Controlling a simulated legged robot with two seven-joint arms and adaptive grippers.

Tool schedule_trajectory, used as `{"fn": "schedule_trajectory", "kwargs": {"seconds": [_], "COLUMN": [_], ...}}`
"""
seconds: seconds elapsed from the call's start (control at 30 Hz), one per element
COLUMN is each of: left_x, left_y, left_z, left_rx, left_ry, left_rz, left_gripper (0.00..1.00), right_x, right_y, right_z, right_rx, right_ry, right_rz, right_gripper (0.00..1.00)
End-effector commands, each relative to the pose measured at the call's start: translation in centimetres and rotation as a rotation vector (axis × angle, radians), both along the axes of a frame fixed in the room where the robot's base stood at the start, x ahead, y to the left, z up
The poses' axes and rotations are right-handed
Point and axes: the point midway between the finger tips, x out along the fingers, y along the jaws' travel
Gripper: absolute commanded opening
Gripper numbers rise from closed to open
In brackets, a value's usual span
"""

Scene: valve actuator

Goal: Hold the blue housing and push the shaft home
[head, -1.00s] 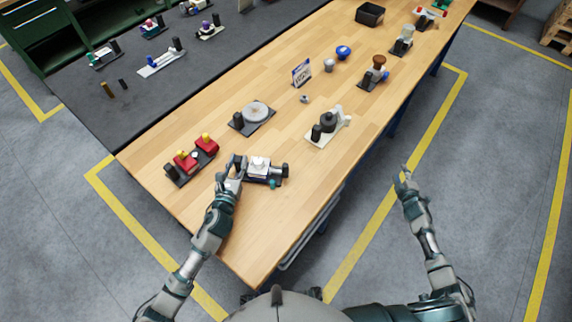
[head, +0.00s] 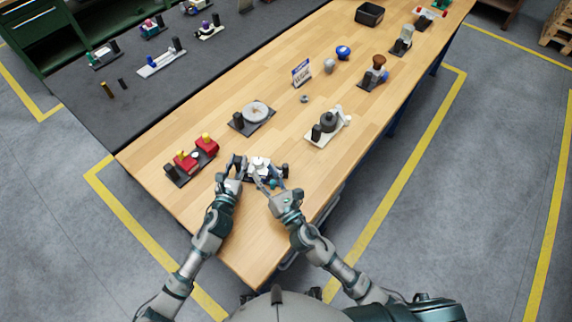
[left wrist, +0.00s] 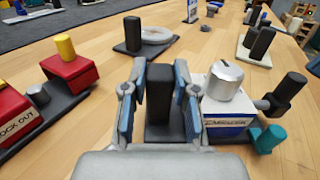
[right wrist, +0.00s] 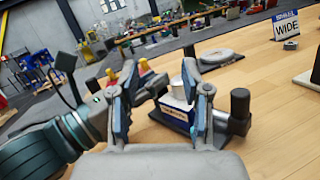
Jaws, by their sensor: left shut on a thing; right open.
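The blue-and-white housing (left wrist: 228,108), topped by a silver cap (left wrist: 225,80), sits on a dark base on the wooden table. A black post (left wrist: 158,98) stands left of the housing in the left wrist view. My left gripper (head: 236,164) is shut on this post. A teal piece (left wrist: 268,138) sticks out at the housing's near right side; I cannot tell whether it is the shaft. My right gripper (head: 268,176) is open at the housing's near side. The housing also shows between its fingers in the right wrist view (right wrist: 177,114); contact is unclear.
A red lockout unit (head: 190,160) stands left of my left gripper. A round grey disc fixture (head: 255,112) and a cream fixture (head: 330,124) stand farther back. A sign (head: 301,73) stands mid-table. The table's right edge is close to the housing; the wood in front is clear.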

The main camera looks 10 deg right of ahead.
Motion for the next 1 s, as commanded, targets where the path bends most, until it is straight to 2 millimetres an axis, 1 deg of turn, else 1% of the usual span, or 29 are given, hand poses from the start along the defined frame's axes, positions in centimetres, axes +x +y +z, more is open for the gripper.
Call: {"fn": "schedule_trajectory", "kwargs": {"seconds": [0.03,0.2,0.33,0.4,0.47,0.57,0.67,0.9,1.0], "left_x": [0.0,0.0,0.0,0.0,0.0,0.1,0.1,0.1,0.1], "left_y": [0.1,0.1,0.1,0.1,0.1,0.1,0.1,0.1,0.1], "left_z": [-0.6,-0.7,-0.7,-0.7,-0.7,-0.7,-0.7,-0.8,-0.8], "left_rx": [0.002,0.002,0.002,0.002,0.002,0.002,0.003,0.003,0.003], "left_ry": [0.013,0.014,0.014,0.014,0.014,0.015,0.015,0.015,0.015], "left_rz": [0.003,0.004,0.004,0.004,0.004,0.004,0.004,0.004,0.004], "left_gripper": [0.0,0.0,0.0,0.0,0.0,0.0,0.0,0.0,0.0], "right_x": [-1.2,-4.2,-5.7,-6.1,-6.0,-5.0,-3.2,1.9,3.6], "right_y": [-0.5,-3.6,-5.4,-6.0,-6.3,-6.5,-6.4,-6.5,-6.5], "right_z": [-1.0,-3.2,-4.2,-4.6,-4.7,-4.8,-4.6,-4.7,-4.7], "right_rx": [-0.024,-0.17,-0.255,-0.283,-0.295,-0.303,-0.301,-0.3,-0.3], "right_ry": [0.022,0.091,0.141,0.158,0.164,0.166,0.163,0.165,0.165], "right_rz": [-0.082,-0.337,-0.45,-0.483,-0.497,-0.505,-0.503,-0.501,-0.501], "right_gripper": [0.47,0.47,0.47,0.47,0.47,0.47,0.47,0.47,0.47]}}
